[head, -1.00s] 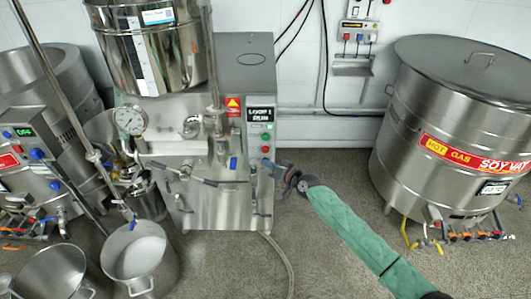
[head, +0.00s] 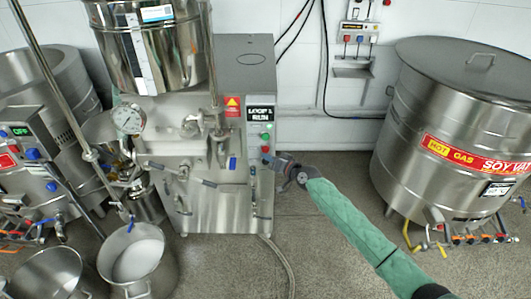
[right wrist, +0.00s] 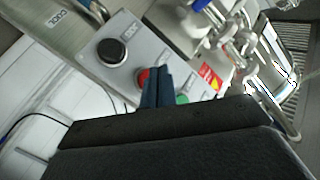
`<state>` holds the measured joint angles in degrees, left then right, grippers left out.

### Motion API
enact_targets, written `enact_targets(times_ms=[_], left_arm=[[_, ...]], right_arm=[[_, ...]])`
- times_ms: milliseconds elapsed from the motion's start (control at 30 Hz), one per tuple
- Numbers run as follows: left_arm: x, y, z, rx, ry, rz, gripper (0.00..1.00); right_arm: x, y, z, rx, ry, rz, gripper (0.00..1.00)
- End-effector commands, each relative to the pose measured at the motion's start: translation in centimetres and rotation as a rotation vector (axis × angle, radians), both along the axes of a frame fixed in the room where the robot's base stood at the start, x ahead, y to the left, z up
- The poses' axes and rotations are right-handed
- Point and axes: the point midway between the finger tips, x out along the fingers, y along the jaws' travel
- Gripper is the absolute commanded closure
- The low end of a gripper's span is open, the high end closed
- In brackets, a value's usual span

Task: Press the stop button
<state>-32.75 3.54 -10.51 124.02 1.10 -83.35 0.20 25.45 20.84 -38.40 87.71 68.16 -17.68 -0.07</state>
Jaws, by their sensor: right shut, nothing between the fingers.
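The mill's control panel is on the front right of the steel mill cabinet (head: 245,75). Its red stop button (head: 265,149) sits below a green button (head: 265,137). My right gripper (head: 267,159) is shut and empty, with its tips just by the red button. In the right wrist view, the blue fingertips (right wrist: 157,84) overlap the red button (right wrist: 143,78) and partly cover it. The green button (right wrist: 182,99) shows beside them, and a black knob (right wrist: 111,51) is on the other side. I cannot tell whether the tips touch the red button. My left gripper is out of view.
The display (head: 260,113) above the buttons reads roughly "LOOP 1 RUN". A valve handle (head: 232,163) sticks out left of the gripper. A large soy vat (head: 410,120) stands at the right.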

Motion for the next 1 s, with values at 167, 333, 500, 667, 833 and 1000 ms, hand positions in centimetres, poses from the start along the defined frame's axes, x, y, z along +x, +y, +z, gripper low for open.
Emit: enact_targets(times_ms=[167,333,500,667,833,1000], left_arm=[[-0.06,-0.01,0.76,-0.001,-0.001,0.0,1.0],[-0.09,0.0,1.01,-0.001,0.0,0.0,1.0],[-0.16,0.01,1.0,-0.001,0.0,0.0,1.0],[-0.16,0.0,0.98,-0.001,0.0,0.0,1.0],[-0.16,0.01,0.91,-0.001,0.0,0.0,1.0],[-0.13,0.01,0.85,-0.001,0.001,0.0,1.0]], right_arm=[[0.21,0.0,-0.04,0.0,0.0,0.0,1.0],[0.25,-0.01,-0.02,0.0,0.0,0.0,1.0],[0.24,-0.01,-0.02,0.0,0.0,0.0,1.0],[0.23,-0.01,-0.03,0.0,0.0,0.0,1.0],[0.23,-0.01,-0.03,0.0,0.0,0.0,1.0],[0.23,-0.01,-0.04,-0.001,0.001,0.001,1.0]])
